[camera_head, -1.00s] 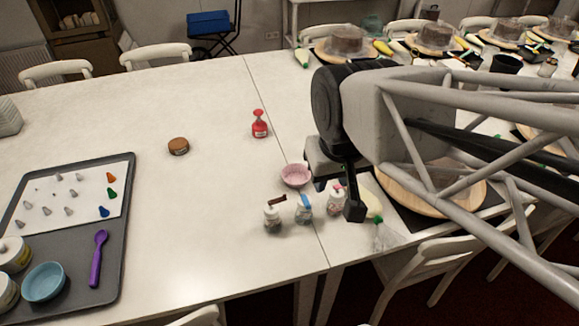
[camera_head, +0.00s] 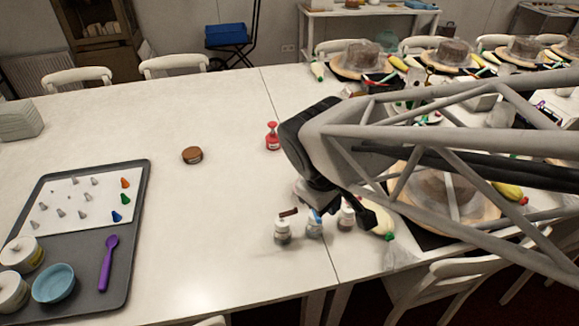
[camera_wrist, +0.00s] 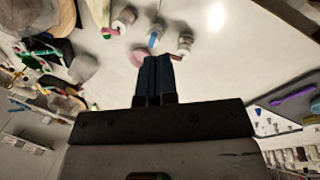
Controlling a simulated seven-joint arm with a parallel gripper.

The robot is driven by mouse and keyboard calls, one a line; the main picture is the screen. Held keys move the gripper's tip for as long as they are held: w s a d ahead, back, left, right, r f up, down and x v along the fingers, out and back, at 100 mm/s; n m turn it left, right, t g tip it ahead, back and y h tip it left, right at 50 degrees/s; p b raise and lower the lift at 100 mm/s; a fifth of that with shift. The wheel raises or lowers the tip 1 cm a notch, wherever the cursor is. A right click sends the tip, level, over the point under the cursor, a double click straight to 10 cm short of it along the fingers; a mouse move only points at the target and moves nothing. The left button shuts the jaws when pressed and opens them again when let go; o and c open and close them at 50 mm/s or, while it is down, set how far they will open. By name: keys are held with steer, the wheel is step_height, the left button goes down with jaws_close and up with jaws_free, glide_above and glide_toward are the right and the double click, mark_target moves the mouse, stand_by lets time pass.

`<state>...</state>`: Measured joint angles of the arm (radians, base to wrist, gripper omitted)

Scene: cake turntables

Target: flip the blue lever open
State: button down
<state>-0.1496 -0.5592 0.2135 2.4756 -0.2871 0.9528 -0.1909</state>
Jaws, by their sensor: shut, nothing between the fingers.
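A small jar with a blue lever (camera_head: 316,216) on top stands upright on the white table, between two similar jars. The lever also shows in the wrist view (camera_wrist: 152,40), just beyond my fingertips. The brown-lever jar (camera_head: 283,232) is on its left in the head view, the pink-lever jar (camera_head: 346,218) on its right. My gripper (camera_wrist: 156,58) is shut and empty, pointing towards the jars; I see no contact with the lever. In the head view my wrist and gripper (camera_head: 366,212) hang over and behind the jars, so the exact gap is unclear.
A red bottle (camera_head: 272,136) and a brown round tin (camera_head: 192,155) stand farther back. A grey tray (camera_head: 128,215) lies left. The table between tray and jars is clear.

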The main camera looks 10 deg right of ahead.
steer(key=w+a+f+n+t+h, duration=0.1)
steer(key=w+a+f+n+h, duration=0.1)
steer(key=f+n, duration=0.5)
steer(key=w+a+f+n+t+h, duration=0.1)
steer(key=w+a+f+n+h, duration=0.2)
steer(key=a+f+n, duration=0.3)
steer(key=shift+w+a+f+n+t+h, duration=0.35)
steer(key=shift+w+f+n, duration=0.3)
steer(key=shift+n, duration=1.65)
steer(key=shift+w, duration=0.1)
glide_toward(317, 223)
steer(key=shift+x, duration=3.4)
